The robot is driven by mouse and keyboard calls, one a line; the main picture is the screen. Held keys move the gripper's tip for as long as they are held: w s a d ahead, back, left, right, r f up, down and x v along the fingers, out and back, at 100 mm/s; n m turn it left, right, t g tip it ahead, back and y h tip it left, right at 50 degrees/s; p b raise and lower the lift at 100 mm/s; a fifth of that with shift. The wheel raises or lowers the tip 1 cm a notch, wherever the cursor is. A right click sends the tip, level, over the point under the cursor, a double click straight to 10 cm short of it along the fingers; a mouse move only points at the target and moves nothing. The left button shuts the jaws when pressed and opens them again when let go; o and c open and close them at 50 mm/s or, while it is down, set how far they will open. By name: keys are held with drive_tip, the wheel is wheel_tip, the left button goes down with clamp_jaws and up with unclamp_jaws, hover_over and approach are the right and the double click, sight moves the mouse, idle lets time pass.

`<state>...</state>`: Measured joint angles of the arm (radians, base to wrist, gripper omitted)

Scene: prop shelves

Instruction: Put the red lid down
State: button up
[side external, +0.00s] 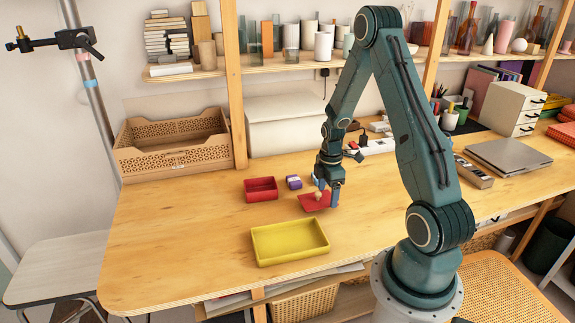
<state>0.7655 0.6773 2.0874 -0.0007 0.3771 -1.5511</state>
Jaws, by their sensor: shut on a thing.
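My gripper (326,190) is at the middle of the wooden table and points down. It is shut on the red lid (311,203), a flat red piece with a small pale knob (318,194). The lid is at or just above the tabletop; I cannot tell whether it touches. A red open box (261,190) stands to the left of the lid, apart from it.
A yellow tray (290,243) lies in front of the lid, near the table's front edge. A wooden crate (172,142) stands at the back left. The table's left part is clear.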

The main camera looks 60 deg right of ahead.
sight(327, 198)
drive_tip(key=shift+f, duration=1.05)
drive_tip(key=shift+f, duration=0.15)
drive_tip(key=o, duration=0.9)
drive_tip(key=shift+o, duration=0.2)
wheel_tip(327, 198, up, 12)
drive_tip(key=shift+a+r, duration=0.1)
drive_tip(key=shift+r, duration=0.15)
